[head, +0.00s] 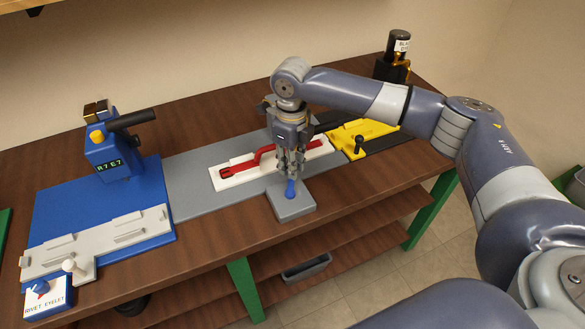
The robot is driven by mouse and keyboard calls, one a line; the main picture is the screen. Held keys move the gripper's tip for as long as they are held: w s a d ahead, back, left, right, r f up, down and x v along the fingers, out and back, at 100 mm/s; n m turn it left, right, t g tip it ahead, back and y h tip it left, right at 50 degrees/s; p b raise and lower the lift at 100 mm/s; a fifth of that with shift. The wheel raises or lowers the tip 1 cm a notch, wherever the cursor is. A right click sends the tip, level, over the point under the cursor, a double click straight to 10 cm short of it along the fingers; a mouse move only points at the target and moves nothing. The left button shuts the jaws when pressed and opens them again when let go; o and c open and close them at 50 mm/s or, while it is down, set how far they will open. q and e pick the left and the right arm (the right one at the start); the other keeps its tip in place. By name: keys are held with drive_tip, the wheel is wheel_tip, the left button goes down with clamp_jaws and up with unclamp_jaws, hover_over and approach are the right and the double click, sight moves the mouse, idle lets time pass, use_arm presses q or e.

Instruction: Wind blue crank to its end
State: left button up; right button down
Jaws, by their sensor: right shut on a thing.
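The blue crank (290,189) stands on a small grey block at the front edge of the table, in the middle of the head view. My right gripper (290,172) reaches down from above and is shut on the crank's upper part. The fingers hide part of the crank, so its exact angle is hard to tell. My left gripper is out of view.
A white fixture (222,182) with a red part (233,172) lies just behind the crank. A yellow piece (345,135) is to the right. A blue press (120,150) marked R7E7 stands at the left. A dark bottle (393,62) stands at the back right.

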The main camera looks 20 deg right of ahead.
drive_tip(key=shift+w+a+r, duration=0.1)
drive_tip(key=shift+w+r, duration=0.05)
drive_tip(key=shift+r, duration=0.05)
drive_tip(key=c, duration=1.4)
unclamp_jaws()
drive_tip(key=shift+c, duration=0.2)
drive_tip(key=shift+f, duration=0.1)
wheel_tip(320, 180, up, 12)
drive_tip(key=shift+w, duration=0.15)
